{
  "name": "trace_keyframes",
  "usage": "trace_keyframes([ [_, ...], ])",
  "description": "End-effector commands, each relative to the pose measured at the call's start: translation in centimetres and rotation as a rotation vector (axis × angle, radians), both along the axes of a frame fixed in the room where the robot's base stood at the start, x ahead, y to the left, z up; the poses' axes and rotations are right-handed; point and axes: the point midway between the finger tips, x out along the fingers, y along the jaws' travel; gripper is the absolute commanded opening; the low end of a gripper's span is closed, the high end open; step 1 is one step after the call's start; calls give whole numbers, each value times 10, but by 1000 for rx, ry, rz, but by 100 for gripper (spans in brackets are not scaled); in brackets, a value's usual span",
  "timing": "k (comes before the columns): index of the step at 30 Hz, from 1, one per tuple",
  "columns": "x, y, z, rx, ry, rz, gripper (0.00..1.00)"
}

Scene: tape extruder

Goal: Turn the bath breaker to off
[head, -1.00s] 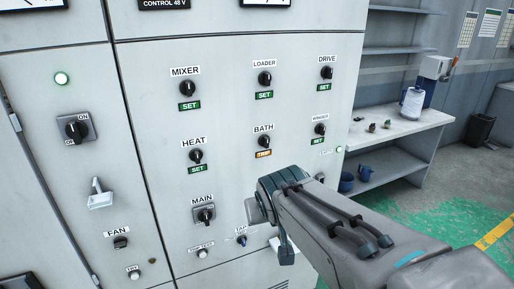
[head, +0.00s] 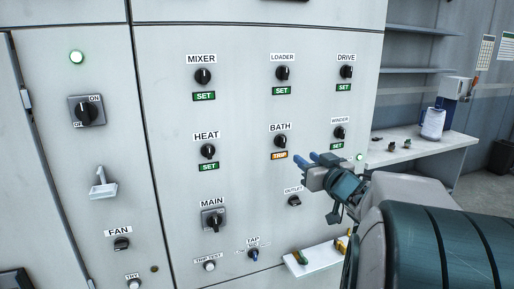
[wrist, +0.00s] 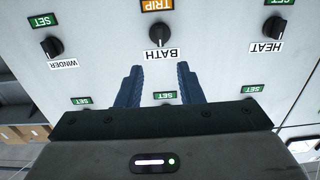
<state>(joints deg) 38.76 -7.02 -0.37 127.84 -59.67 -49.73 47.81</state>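The bath breaker (head: 279,141) is a black rotary knob on the grey panel, under the BATH label. An orange TRIP flag (head: 279,156) sits just below it. In the wrist view, which is upside down, the bath knob (wrist: 160,34) lies ahead of the fingers, roughly centred between them. My gripper (head: 316,158) is right of and slightly below the knob in the head view, its blue fingers toward the panel. In the wrist view my gripper (wrist: 159,78) is open, with nothing between its fingers. It appears apart from the knob.
Neighbouring knobs are heat (head: 208,151), loader (head: 283,73), winder (head: 340,132) and outlet (head: 295,201); heat, loader and winder have green SET flags. The main switch (head: 213,219) is lower left. A small white shelf (head: 318,258) juts out below my gripper. A workbench (head: 425,150) stands right.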

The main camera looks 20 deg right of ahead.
Motion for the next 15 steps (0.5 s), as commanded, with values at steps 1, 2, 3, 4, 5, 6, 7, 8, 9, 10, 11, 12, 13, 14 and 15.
trace_keyframes([
  [1,6,1,0,1,1,2,34],
  [2,10,1,0,1,1,2,34],
  [3,17,1,0,2,0,2,34],
  [4,23,1,0,2,1,2,34],
  [5,28,1,0,1,1,1,34],
  [6,37,1,0,2,1,1,34],
  [7,43,2,0,2,1,2,34],
  [8,50,2,0,3,1,1,34],
  [9,58,2,0,1,1,1,34],
  [10,64,3,0,1,1,2,34],
  [11,70,3,0,3,1,1,34],
  [12,78,3,0,2,1,1,34],
  [13,84,4,0,1,1,2,34],
  [14,90,4,0,1,0,1,34],
  [15,96,4,0,2,1,0,34],
])
